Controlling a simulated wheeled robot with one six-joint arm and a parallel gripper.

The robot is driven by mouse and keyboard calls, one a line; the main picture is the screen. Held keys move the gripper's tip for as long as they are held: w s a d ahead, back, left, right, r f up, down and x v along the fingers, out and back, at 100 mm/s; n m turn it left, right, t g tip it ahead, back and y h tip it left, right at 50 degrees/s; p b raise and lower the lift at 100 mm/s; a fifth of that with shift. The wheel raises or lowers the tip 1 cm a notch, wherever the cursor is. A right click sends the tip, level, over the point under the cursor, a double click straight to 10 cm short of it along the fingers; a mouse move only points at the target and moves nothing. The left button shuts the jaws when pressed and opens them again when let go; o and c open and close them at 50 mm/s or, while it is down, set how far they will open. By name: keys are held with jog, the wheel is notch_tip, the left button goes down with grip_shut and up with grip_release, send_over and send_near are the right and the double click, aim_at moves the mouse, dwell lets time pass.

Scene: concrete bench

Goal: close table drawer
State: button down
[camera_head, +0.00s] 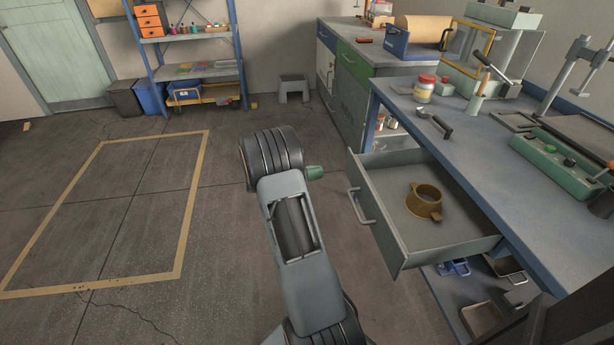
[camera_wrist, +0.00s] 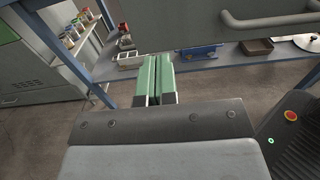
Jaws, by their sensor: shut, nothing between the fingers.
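The grey table drawer (camera_head: 393,234) is pulled out from under the blue bench top (camera_head: 480,165) in the head view. A brass-coloured ring with two lugs (camera_head: 424,203) lies inside it. The drawer's bar handle (camera_head: 360,207) is on its front, and the handle also shows at the upper right of the wrist view (camera_wrist: 270,22). My gripper (camera_head: 314,172) is left of the drawer front, apart from it. In the wrist view its green fingers (camera_wrist: 155,77) are together and empty, below the drawer front's left part (camera_wrist: 180,25).
A lower shelf (camera_wrist: 225,55) under the bench holds trays and a blue item. A cabinet (camera_head: 350,75) stands behind. Open floor (camera_head: 110,210) with a yellow taped rectangle lies left.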

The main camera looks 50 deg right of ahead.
aim_at(350, 168)
jog(key=b+x, duration=0.1)
jog(key=x, duration=0.7)
jog(key=shift+d+b, duration=0.1)
jog(key=shift+b, duration=0.2)
jog(key=shift+s+d, duration=0.15)
